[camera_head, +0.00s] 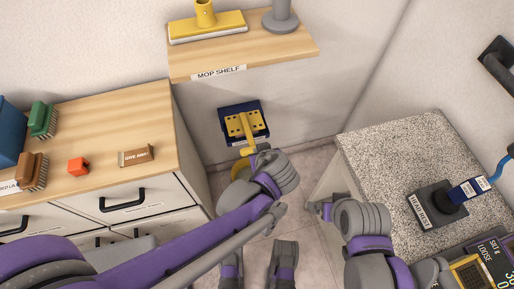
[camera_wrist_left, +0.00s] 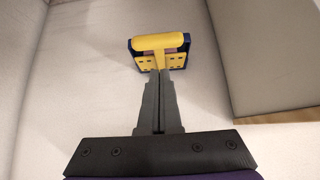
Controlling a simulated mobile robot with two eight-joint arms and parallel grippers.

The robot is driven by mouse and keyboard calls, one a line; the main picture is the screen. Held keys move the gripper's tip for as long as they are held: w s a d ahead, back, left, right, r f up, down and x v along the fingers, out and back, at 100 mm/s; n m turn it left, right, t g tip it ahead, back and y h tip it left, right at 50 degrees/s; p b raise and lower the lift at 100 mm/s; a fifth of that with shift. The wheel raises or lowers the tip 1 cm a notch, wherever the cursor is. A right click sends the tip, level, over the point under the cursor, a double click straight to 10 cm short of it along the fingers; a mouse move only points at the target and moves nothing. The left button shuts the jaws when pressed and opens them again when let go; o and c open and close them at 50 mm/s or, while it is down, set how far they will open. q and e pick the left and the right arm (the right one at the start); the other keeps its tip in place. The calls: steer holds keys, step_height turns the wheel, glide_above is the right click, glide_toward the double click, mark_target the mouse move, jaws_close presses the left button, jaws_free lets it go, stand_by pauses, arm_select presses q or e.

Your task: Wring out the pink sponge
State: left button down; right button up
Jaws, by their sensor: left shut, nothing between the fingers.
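A yellow and blue wringer (camera_head: 244,124) is fixed low on the back wall, with a yellow handle pointing down and toward me. In the left wrist view the wringer (camera_wrist_left: 160,42) shows a yellow bar above a yellow plate with holes. A narrow pinkish-brown strip (camera_wrist_left: 150,53) shows between them; I cannot tell if it is the pink sponge. My left gripper (camera_wrist_left: 160,73) is shut and empty, its fingertips at the wringer's lower edge; contact is unclear. My right gripper (camera_head: 322,209) is beside the granite counter, its jaws too small to read.
The mop shelf (camera_head: 285,45) juts out above the wringer. The granite counter (camera_head: 390,150) at right holds a black stand (camera_head: 430,208).

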arm_select(q)
steer(key=shift+p+v, duration=0.45)
steer(key=shift+v, duration=1.5)
arm_select(e)
steer(key=shift+r, duration=0.75)
arm_select(q)
steer(key=s+a+m+g+h, duration=0.2)
steer(key=s+a+m+g, duration=0.1)
steer(key=s+a, duration=1.2)
steer(key=w+a+r+p, duration=0.1)
steer(key=w+r+p, duration=0.1)
steer(key=r+p, duration=0.5)
steer(key=w+a+r+p, duration=0.1)
steer(key=w+r+p, duration=0.1)
steer(key=r+p, duration=0.6)
steer(key=shift+a+r+t+h, duration=0.15)
steer(key=shift+r+t+h, duration=0.15)
steer(key=shift+r, duration=0.1)
arm_select(e)
step_height(320, 180, up, 17)
steer(key=w, duration=0.2)
steer(key=shift+f+t, duration=0.2)
steer(key=shift+t, duration=0.2)
arm_select(q)
steer(key=shift+s, duration=0.15)
